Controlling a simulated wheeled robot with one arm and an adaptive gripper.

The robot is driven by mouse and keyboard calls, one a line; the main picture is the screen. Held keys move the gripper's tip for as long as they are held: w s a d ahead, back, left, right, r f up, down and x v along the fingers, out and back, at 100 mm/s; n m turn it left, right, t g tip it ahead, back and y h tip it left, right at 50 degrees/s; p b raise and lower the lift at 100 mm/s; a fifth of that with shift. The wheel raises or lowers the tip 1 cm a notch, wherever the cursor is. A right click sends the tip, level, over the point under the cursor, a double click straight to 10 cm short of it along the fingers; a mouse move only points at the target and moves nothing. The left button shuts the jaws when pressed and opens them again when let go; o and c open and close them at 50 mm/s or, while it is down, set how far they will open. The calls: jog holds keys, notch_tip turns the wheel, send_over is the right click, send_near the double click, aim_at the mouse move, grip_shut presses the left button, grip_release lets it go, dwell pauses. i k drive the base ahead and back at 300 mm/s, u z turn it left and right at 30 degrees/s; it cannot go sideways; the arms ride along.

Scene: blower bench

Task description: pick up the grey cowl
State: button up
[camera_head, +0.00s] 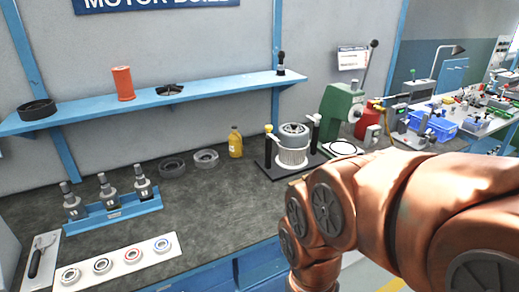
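I cannot tell for sure which thing is the grey cowl. A lighter grey round ring-shaped part (205,159) lies on the dark bench top, left of the yellow bottle. A darker grey round part (173,167) lies just left of it. A black round part (38,110) sits at the left end of the blue shelf. My orange arm fills the lower right and hides part of the bench front. My gripper is out of view, so its hold is not shown.
The blue shelf (215,84) also bears a red cylinder (123,83) and a black finned part (170,89). A yellow bottle (236,143), a ribbed motor on a stand (291,154), a blue shaft rack (118,213) and a white bearing strip (130,274) occupy the bench. Its middle front is clear.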

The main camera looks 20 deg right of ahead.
aim_at(301, 141)
jog(key=z, duration=0.1)
jog(key=i, duration=0.85)
jog(key=u, duration=0.05)
